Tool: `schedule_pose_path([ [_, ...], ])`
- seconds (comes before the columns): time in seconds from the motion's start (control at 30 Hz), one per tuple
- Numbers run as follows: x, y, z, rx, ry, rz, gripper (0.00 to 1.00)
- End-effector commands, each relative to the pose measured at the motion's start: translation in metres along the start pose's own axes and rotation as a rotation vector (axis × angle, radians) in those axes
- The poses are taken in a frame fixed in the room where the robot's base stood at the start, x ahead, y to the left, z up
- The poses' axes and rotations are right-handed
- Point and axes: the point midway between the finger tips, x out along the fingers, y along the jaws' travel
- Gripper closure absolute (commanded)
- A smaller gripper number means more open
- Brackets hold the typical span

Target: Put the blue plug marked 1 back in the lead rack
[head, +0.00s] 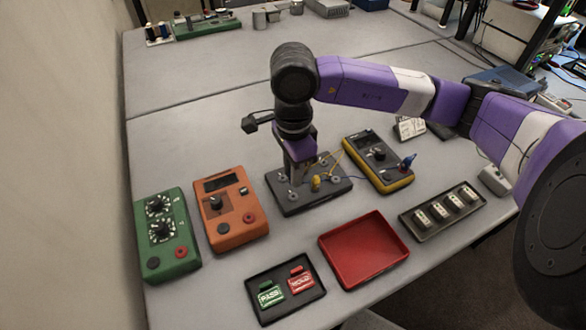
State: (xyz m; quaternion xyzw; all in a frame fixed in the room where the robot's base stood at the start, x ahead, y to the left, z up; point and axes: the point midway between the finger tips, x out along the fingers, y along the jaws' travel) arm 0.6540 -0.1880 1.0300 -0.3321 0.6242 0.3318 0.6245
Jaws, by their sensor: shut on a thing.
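My gripper (298,178) points straight down over the dark base (312,203) with metal posts in the middle of the table. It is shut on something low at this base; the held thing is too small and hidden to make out. A blue plug (408,160) stands at the right edge of the yellow-and-black meter (378,160). A thin blue lead runs from the base towards the meter. A yellow plug (316,183) with a yellow lead is on the base beside my gripper. No mark 1 can be read. I cannot identify the lead rack for sure.
An orange meter (232,208) and a green dial box (166,235) stand left of the base. In front are an empty red tray (374,281), a tray of PASS and HOLD tags (262,316) and a dark tray (421,236) of cream blocks. The table behind is mostly clear.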

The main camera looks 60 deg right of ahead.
Motion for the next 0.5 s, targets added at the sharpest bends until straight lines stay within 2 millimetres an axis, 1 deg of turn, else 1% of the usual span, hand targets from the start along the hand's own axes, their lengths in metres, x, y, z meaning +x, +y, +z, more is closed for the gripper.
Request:
schedule_pose_path([
  [0.03,0.006,0.0,0.0,0.001,-0.001,0.002,1.0],
  [0.2,0.022,0.001,0.0,0.001,-0.001,0.002,1.0],
  [0.5,0.043,0.0,0.0,0.002,-0.001,0.002,1.0],
])
